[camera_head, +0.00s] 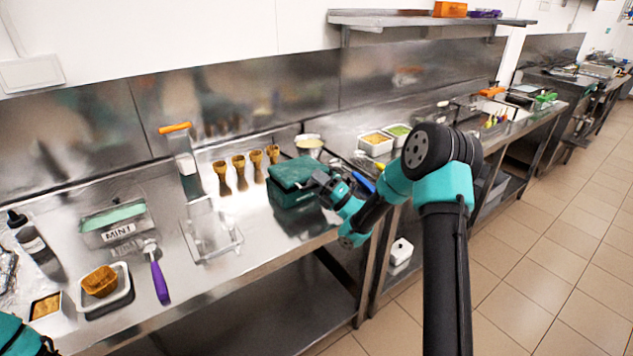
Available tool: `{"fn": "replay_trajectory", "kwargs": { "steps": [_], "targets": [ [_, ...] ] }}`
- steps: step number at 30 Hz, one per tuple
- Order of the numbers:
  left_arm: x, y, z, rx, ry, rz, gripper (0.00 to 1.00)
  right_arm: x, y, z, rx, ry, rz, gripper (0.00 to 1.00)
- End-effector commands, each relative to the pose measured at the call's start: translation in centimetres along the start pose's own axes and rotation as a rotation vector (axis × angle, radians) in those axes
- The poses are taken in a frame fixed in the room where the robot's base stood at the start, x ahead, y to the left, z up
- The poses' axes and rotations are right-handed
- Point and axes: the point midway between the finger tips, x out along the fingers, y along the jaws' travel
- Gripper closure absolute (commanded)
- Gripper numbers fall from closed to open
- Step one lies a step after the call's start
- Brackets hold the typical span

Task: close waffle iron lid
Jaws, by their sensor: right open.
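The waffle iron is a dark green box on the steel counter, right of the cones. Its lid (296,170) lies low and nearly flat over the base (290,196); whether a thin gap is left between them I cannot tell. My right gripper (318,182) is open at the right front edge of the waffle iron, close to the lid. It seems to hold nothing, and whether it touches the lid is unclear. Part of my left arm shows in the lower left corner; its gripper is out of view.
Several brown cones (239,163) stand left of the waffle iron, beside a clear stand with an orange-handled tool (175,128). A MINT tub (115,222), a purple-handled scoop (158,278) and a waffle tray (118,297) lie further left. White food tubs (375,148) stand behind right.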

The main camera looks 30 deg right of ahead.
Motion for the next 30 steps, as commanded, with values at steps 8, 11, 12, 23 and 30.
{"fn": "replay_trajectory", "kwargs": {
  "steps": [8, 11, 12, 23, 30],
  "targets": [
    [0.0, 0.0, 0.0, 0.000, 0.000, 0.000, 0.86, -1.3, 0.0, 0.1, -0.001, -0.002, -0.001, 0.57],
    [0.0, 0.0, 0.0, 0.000, 0.000, 0.000, 0.86, -2.7, 0.0, 0.1, 0.000, -0.003, -0.002, 0.57],
    [0.0, 0.0, 0.0, 0.000, 0.000, 0.000, 0.86, -3.4, 0.0, 0.1, 0.001, -0.004, -0.001, 0.57],
    [0.0, 0.0, 0.0, 0.000, 0.000, 0.000, 0.86, -10.3, 0.0, 0.1, 0.000, -0.004, -0.003, 0.57],
    [0.0, 0.0, 0.0, 0.000, 0.000, 0.000, 0.86, -14.7, 0.0, 0.1, 0.001, -0.003, -0.002, 0.57]
  ]
}}
